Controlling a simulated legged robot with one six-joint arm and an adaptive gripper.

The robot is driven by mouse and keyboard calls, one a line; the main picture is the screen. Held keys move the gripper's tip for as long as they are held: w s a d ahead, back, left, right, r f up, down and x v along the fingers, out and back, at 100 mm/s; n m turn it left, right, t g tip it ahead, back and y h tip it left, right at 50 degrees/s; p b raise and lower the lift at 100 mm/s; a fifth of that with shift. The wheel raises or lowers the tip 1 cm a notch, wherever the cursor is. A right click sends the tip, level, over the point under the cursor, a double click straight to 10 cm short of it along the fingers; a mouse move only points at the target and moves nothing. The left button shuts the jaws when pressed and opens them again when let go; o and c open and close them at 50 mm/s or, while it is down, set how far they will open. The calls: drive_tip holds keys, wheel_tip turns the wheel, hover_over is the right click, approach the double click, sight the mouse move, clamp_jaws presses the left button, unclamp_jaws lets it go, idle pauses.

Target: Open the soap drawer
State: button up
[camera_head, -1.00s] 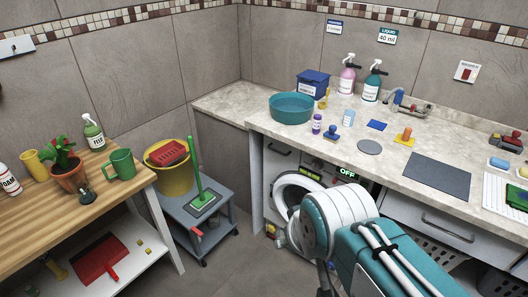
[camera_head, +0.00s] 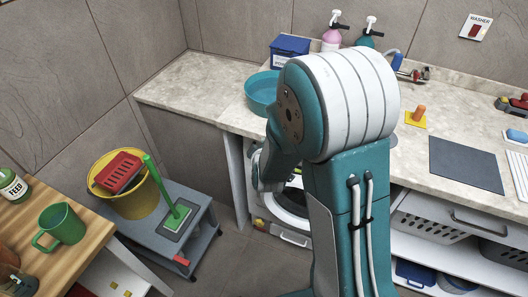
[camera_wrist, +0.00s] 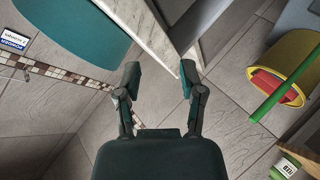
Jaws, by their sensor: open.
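The washer (camera_head: 290,200) stands under the counter, and my arm covers most of its front, including much of the round door. The soap drawer is largely hidden behind my arm in the head view, so I cannot tell how far out it is. My gripper (camera_wrist: 160,72) shows in the wrist view with two dark fingers apart and nothing between them. It is in the air, with a counter edge and tiled wall beyond it. The washer does not show clearly in the wrist view.
A teal basin (camera_head: 262,92) and blue box (camera_head: 290,46) stand on the counter (camera_head: 190,85). A grey cart (camera_head: 180,250) with a yellow bucket (camera_head: 130,195) stands left of the washer. A wooden table (camera_head: 85,230) is at lower left. Grey floor is open between.

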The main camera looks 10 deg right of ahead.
wheel_tip(320, 180, down, 11)
drive_tip(key=s+d+n+t+h, duration=0.1)
drive_tip(key=n+t+h, duration=0.2)
drive_tip(key=n, duration=0.2)
drive_tip(key=x, duration=1)
drive_tip(key=shift+w+f, duration=0.15)
drive_tip(key=shift+w, duration=0.05)
clamp_jaws()
